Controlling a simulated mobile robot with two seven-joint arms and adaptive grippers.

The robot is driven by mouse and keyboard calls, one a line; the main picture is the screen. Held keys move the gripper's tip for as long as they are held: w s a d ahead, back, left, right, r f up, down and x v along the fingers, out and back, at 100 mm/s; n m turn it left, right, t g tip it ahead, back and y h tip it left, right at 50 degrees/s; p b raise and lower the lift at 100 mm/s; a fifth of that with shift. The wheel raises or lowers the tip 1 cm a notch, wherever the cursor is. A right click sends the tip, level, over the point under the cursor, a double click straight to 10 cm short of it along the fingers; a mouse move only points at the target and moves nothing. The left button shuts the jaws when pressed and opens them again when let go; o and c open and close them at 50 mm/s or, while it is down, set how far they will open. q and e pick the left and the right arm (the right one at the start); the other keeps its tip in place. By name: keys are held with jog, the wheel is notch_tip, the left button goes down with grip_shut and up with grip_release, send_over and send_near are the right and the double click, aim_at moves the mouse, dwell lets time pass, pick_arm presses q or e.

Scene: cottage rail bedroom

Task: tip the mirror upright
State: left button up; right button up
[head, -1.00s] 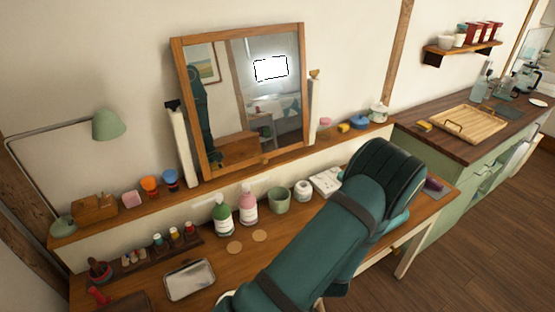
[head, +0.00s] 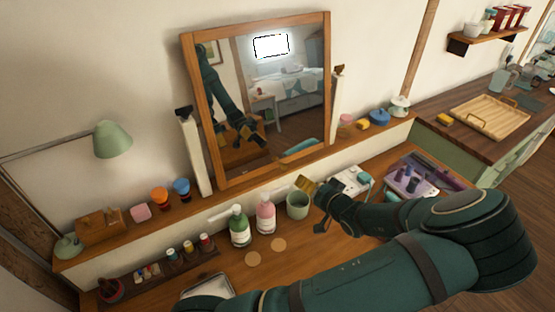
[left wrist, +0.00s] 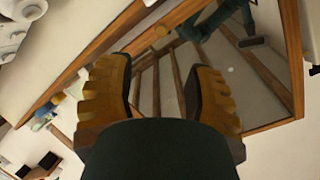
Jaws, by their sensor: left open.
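The glass reflects my arm. My right gripper is not in view.
A green lamp (head: 112,139) stands at left. Small pots and boxes line the shelf. A tray of purple items (head: 412,180) lies right.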

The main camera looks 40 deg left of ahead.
aim_at(285, 167)
pick_arm(q)
jog(key=x, duration=0.9)
jog(key=b+x, duration=0.1)
jog(key=x, duration=0.4)
jog(key=shift+r, duration=0.25)
jog(key=shift+w, duration=0.1)
grip_shut()
